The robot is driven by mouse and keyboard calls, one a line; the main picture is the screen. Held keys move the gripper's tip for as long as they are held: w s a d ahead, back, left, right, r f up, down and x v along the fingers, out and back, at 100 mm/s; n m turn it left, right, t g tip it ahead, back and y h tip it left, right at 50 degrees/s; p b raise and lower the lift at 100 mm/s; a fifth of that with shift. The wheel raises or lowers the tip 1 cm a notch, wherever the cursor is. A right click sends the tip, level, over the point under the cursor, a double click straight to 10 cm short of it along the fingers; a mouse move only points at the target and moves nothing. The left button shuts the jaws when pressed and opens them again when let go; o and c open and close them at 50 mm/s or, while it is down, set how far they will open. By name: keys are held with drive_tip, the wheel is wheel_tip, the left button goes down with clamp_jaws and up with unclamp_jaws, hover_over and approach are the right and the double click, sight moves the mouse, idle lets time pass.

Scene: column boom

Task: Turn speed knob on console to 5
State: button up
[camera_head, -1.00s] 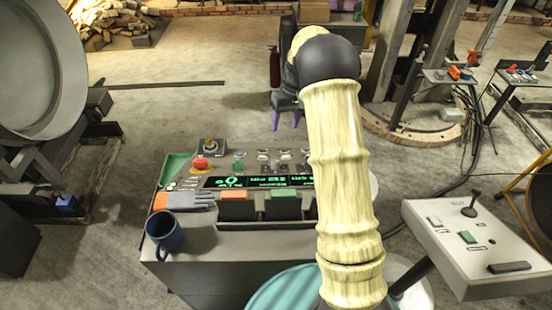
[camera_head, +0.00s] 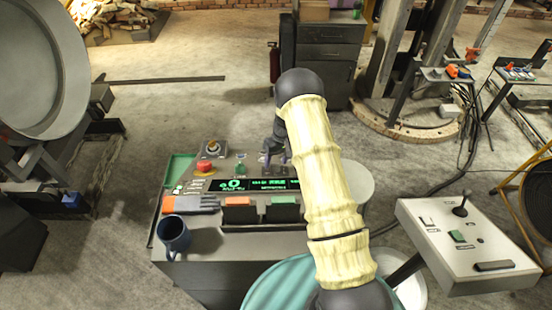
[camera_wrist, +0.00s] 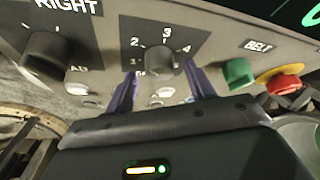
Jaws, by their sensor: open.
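The console (camera_head: 200,244) stands below my arm in the head view. In the wrist view, a dark round knob (camera_wrist: 159,59) sits on its panel inside a dial marked 1, 2, 3 and 4; its pointer direction is unclear. The speed label is not readable. My gripper (camera_wrist: 162,72) is open, with one purple finger on each side of this knob. I cannot tell whether the fingers touch it. In the head view my gripper (camera_head: 275,157) is over the console's back edge and hides the knob there.
In the wrist view, another knob (camera_wrist: 46,56) labelled RIGHT is at left; a green button (camera_wrist: 238,73) and a red button (camera_wrist: 285,80) are at right. A second control box (camera_head: 465,250) stands at right.

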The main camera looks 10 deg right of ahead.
drive_tip(key=shift+a+f, duration=0.1)
drive_tip(key=shift+f, duration=0.45)
drive_tip(key=c, duration=1)
